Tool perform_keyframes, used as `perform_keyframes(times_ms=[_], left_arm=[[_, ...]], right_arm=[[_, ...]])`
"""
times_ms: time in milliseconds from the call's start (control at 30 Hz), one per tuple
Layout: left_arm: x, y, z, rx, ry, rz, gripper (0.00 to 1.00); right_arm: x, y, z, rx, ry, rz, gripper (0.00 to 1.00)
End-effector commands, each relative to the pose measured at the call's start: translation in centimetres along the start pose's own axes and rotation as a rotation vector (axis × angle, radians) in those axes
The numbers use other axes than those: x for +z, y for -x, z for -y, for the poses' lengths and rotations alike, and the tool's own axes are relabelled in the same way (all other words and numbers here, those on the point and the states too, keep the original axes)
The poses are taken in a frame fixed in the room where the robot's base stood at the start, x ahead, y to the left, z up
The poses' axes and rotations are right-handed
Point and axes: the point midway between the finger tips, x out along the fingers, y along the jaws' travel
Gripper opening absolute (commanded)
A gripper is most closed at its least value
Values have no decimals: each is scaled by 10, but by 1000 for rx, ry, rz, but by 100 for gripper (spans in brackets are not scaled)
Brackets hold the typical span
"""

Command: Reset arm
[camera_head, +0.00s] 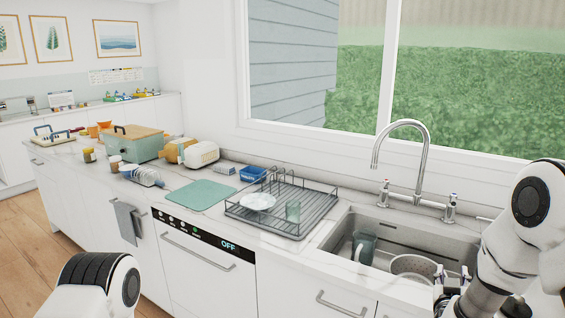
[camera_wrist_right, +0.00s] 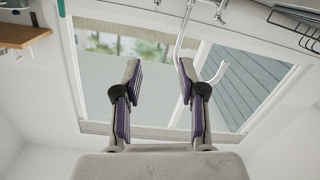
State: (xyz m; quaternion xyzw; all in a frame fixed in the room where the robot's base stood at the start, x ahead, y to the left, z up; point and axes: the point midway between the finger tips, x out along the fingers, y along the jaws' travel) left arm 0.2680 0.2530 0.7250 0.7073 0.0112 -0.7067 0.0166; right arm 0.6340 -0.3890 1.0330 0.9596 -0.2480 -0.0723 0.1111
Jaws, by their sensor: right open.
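My right arm (camera_head: 515,240) comes in from the right in the head view and reaches down over the sink. My right gripper (camera_head: 453,273) is at the right part of the sink, partly hidden by the arm. In the right wrist view my right gripper (camera_wrist_right: 158,75) is open, with its two purple-padded fingers apart and nothing between them. The window and the curved faucet show behind the fingers there. My left arm (camera_head: 100,285) shows only as a white and black link at the bottom left. My left gripper is out of view.
The sink (camera_head: 340,240) holds a mug (camera_head: 364,247) and a speckled bowl (camera_head: 413,265). A tall faucet (camera_head: 424,160) stands behind it. Left of it, a dish rack (camera_head: 315,208) holds a plate (camera_head: 257,201) and a glass (camera_head: 293,211). A green mat (camera_head: 200,195) lies farther left.

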Motion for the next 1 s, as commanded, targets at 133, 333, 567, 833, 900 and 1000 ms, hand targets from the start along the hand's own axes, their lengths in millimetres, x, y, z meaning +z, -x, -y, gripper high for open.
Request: perform_keyframes(times_ms=[133, 333, 567, 833, 900, 1000], left_arm=[[0, 0, 0, 0, -1, -1, 40], [0, 0, 0, 0, 0, 0, 40], [0, 0, 0, 0, 0, 0, 40], [0, 0, 0, 0, 0, 0, 40], [0, 0, 0, 0, 0, 0, 40], [0, 0, 0, 0, 0, 0, 40]], right_arm=[[43, 12, 11, -35, 52, 69, 41], [120, 47, 31, -139, 134, 227, 41], [250, 146, 52, -351, 214, 599, 41], [341, 330, 32, -563, 221, 1245, 41], [343, 353, 27, -564, 204, 1347, 41], [345, 360, 24, -541, 180, 1400, 41]])
